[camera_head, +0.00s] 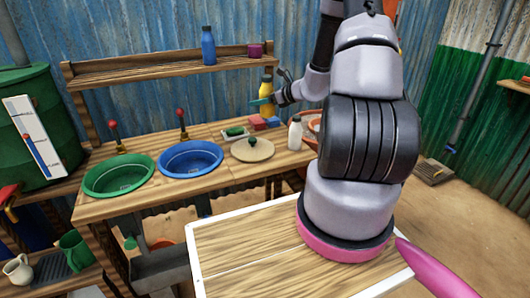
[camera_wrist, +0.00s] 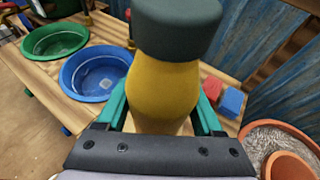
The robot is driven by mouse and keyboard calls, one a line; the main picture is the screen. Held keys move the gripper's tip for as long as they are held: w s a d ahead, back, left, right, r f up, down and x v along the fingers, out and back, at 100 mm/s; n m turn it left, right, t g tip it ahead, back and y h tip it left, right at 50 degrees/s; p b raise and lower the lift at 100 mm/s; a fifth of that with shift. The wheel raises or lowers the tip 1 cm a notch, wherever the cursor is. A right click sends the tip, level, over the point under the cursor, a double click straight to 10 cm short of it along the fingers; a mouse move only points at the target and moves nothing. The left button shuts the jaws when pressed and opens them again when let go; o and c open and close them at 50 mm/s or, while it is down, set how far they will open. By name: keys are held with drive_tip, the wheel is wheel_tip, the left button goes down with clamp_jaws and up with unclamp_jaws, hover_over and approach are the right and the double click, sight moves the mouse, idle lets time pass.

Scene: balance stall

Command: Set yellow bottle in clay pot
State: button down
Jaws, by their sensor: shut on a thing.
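The yellow bottle (camera_head: 266,88), with a dark grey cap, is upright in my gripper (camera_head: 263,101) near the back of the wooden counter. In the wrist view the bottle (camera_wrist: 163,88) fills the middle, between the green fingers of my gripper (camera_wrist: 160,117); its base is hidden. The clay pot (camera_head: 314,115) stands at the counter's right end, partly hidden by my arm. In the wrist view the clay pot (camera_wrist: 246,128) shows at the lower right as an outer rim, grey grainy filling and an inner clay rim, cut off by the frame. The bottle is apart from it, to its left.
Green (camera_head: 118,176) and blue (camera_head: 190,159) basins are farther left. A shelf (camera_head: 170,67) holding a blue bottle (camera_head: 208,46) runs behind.

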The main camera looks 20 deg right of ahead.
drive_tip(key=shift+s+d+f+n+g+y, duration=0.4)
drive_tip(key=shift+s+f, duration=0.4)
drive_tip(key=shift+f, duration=2.25)
drive_tip(key=shift+s+d+f+n+g+y, duration=0.35)
drive_tip(key=shift+s+f+y, duration=0.3)
drive_tip(key=shift+f, duration=2.35)
drive_tip(key=shift+s+d+f+n+g+y, duration=0.35)
drive_tip(key=shift+s+f, duration=0.55)
drive_tip(key=shift+f, duration=2.15)
drive_tip(key=shift+f, duration=0.1)
drive_tip(key=shift+c, duration=0.2)
unclamp_jaws()
